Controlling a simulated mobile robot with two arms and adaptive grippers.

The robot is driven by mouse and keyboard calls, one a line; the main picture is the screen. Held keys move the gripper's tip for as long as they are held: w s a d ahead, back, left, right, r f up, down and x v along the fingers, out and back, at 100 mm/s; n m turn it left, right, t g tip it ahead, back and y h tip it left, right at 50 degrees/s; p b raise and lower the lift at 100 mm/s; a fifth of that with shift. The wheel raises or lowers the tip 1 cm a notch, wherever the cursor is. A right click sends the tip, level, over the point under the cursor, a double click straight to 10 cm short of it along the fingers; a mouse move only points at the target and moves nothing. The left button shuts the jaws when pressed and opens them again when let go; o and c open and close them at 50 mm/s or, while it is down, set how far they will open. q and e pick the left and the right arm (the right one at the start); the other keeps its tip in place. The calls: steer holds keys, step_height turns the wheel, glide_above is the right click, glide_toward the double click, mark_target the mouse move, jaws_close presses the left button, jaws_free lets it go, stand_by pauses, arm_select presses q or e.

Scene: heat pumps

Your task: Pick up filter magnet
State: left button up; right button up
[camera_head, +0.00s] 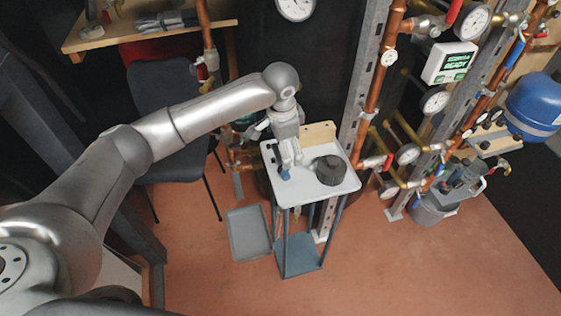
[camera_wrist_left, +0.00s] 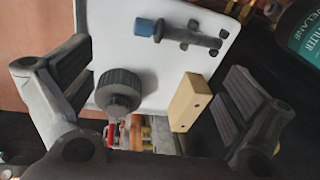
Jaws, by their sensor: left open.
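The filter magnet looks to be the dark rod with a blue end (camera_wrist_left: 180,34) lying on the white top of a small stand (camera_head: 335,188). In the wrist view it lies near the far edge of that top. In the head view only its blue end (camera_head: 285,174) shows clearly, and my gripper hides much of the rest. My left gripper (camera_head: 289,158) is above the left part of the top. My right gripper is not in view.
A black round cap (camera_head: 330,170) and a wooden block (camera_head: 318,134) stand on the same top, close to the rod. Copper pipes and gauges (camera_head: 408,154) rise to the right. A dark chair (camera_head: 172,105) stands left, and a grey tray (camera_head: 248,233) is on the floor.

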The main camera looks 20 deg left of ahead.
mark_target(280, 160)
arm_select(q)
steer(key=f, duration=0.4)
steer(key=shift+w+f, duration=0.3)
steer(key=shift+w, duration=0.1)
steer(key=shift+w+a+f+p, duration=0.15)
steer(key=shift+w+f+p, duration=0.1)
steer(key=shift+f, duration=1.1)
steer(key=shift+w+a+f+p, duration=0.1)
steer(key=shift+w+f, duration=0.1)
steer(key=shift+f, duration=1.1)
steer(key=c, duration=1.3)
steer(key=shift+s+r, duration=0.15)
steer(key=shift+s, duration=0.1)
steer(key=c, duration=0.7)
steer(key=shift+a, duration=0.1)
